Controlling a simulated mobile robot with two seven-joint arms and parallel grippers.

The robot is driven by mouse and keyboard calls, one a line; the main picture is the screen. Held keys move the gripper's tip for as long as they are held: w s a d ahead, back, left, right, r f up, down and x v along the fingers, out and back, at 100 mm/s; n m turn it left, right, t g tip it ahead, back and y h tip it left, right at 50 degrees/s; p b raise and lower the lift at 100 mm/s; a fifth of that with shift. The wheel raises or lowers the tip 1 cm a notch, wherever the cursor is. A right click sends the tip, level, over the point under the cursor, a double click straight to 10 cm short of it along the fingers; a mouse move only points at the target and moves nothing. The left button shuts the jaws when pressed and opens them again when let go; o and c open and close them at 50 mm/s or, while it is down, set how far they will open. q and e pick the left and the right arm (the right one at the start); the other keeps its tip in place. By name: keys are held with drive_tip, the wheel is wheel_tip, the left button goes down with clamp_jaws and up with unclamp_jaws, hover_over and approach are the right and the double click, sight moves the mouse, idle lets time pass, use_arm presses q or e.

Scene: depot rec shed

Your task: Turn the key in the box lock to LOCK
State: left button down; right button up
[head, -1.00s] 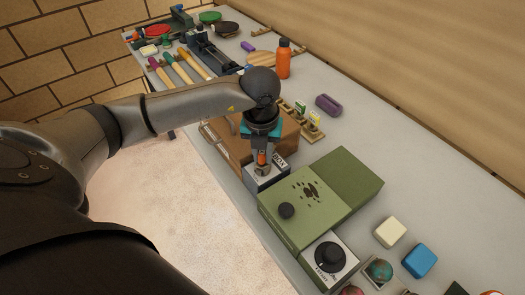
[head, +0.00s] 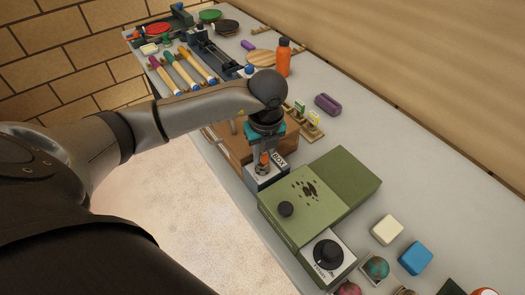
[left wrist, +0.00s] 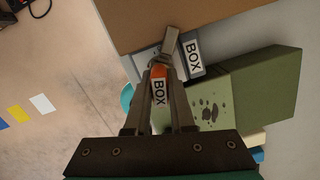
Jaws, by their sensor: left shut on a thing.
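The box lock (head: 252,182) is a small grey block with a BOX label, at the near end of a brown box (head: 228,146). It also shows in the left wrist view (left wrist: 194,72). An orange key (head: 264,158) stands at the lock. In the left wrist view the orange key head (left wrist: 158,72), with its BOX tag, is between my fingers. My left gripper (head: 262,169) points down over the lock and is shut on the key. The fingers hide much of the key and the lock face, so I cannot read the key's setting. My right gripper is not in view.
A green case (head: 300,202) with a black knob stands close on the near side of the lock. A dial box (head: 328,256), a cream block (head: 387,230) and a blue block (head: 415,258) lie nearer. An orange bottle (head: 283,60) stands behind. The table's right side is mostly clear.

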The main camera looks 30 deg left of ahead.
use_arm(q)
drive_tip(key=shift+r+n+p, duration=0.1)
drive_tip(key=shift+n+p, duration=0.5)
drive_tip(key=shift+n, duration=0.6)
drive_tip(key=n, duration=0.2)
drive_tip(key=shift+n+g+p, duration=0.3)
drive_tip(key=shift+p, duration=0.05)
drive_tip(key=c, duration=0.7)
unclamp_jaws()
drive_tip(key=shift+r+p, duration=3.85)
drive_tip(key=shift+r, duration=0.6)
drive_tip(key=shift+d+f, duration=0.1)
